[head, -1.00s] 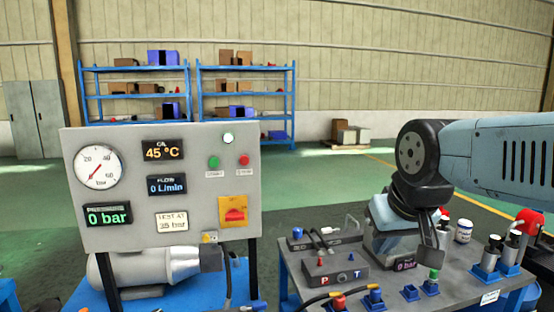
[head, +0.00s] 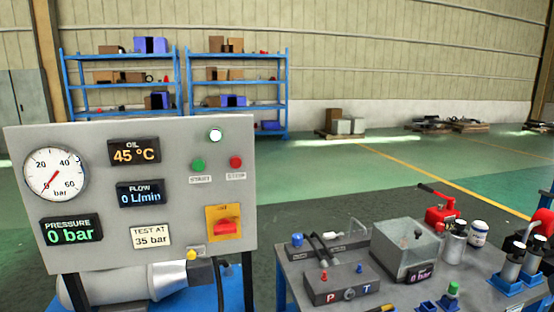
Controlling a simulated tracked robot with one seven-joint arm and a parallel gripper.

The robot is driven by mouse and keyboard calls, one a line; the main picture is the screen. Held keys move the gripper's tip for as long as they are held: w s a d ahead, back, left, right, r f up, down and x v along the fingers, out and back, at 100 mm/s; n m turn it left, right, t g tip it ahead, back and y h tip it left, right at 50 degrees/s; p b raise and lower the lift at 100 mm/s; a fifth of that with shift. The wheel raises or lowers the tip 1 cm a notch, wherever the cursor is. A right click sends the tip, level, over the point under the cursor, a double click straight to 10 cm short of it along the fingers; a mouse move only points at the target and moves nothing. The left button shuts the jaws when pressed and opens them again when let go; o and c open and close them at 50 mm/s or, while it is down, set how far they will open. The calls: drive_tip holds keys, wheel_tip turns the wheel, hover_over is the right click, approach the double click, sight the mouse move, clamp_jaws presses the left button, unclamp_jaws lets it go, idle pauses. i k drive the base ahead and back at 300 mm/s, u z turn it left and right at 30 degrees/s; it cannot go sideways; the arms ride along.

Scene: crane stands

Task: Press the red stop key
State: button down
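The red stop key (head: 236,162) is a small round button on the right part of the grey control panel (head: 100,240), above a label reading STOP. The green start key (head: 198,165) sits just left of it. A round white lamp (head: 216,135) is above them. The panel displays read 45 °C oil, 0 L/min flow and 0 bar pressure. My gripper is not in the head view, and nothing covers the stop key.
A red switch on a yellow plate (head: 224,226) sits below the keys. A workbench (head: 296,267) at the lower right carries a valve block (head: 336,287), a clear-topped box (head: 404,250) and several fittings. Blue shelves (head: 66,82) stand behind. Open floor lies between.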

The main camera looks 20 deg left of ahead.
sight(235, 162)
drive_tip(key=u, duration=0.1)
drive_tip(key=k, duration=1.35)
drive_tip(key=u, duration=0.65)
drive_tip(key=i, duration=1)
drive_tip(key=z, duration=0.05)
